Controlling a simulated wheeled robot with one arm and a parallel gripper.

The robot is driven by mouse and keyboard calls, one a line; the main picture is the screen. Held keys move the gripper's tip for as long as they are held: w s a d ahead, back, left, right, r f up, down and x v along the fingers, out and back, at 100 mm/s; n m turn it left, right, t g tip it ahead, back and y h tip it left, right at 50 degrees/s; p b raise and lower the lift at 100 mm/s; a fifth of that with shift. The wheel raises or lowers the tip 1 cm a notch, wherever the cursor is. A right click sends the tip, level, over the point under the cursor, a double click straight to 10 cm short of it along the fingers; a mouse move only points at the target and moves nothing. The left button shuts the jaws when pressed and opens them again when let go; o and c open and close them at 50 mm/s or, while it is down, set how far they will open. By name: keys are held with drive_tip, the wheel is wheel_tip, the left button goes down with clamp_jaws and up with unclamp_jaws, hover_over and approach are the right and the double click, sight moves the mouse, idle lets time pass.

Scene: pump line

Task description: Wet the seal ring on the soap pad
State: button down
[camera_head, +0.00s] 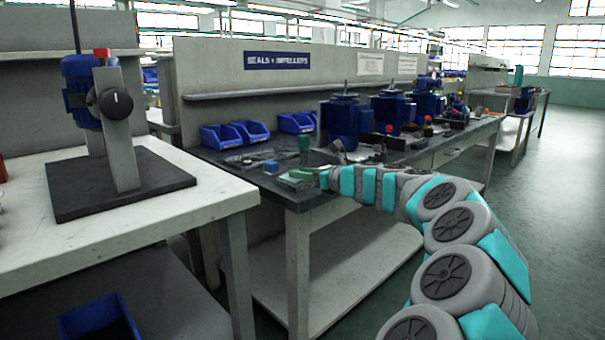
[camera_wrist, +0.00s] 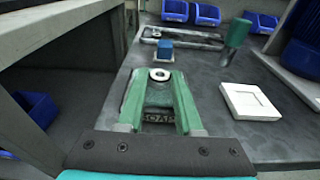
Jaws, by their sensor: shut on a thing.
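My gripper (camera_head: 322,179) reaches over the near corner of the dark bench. In the wrist view its two green fingers (camera_wrist: 160,77) are closed around the seal ring (camera_wrist: 160,73), a small pale ring with a dark hole, held at the fingertips. The soap pad (camera_wrist: 158,97) lies below and between the fingers, a grey-green pad with a dark lettered label at its near edge. The fingers hide its sides. I cannot tell whether the ring touches the pad. In the head view the ring is too small to make out.
A blue block (camera_wrist: 165,52) stands just beyond the fingertips. A green upright cylinder (camera_wrist: 238,34) and a white square dish (camera_wrist: 250,101) are to the right. Blue bins (camera_head: 222,136) and blue pumps (camera_head: 345,120) stand farther back. The bench edge is close on the left.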

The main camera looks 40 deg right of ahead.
drive_tip(key=shift+f, duration=0.1)
wheel_tip(320, 180, up, 7)
drive_tip(key=p, duration=0.8)
idle(1.0)
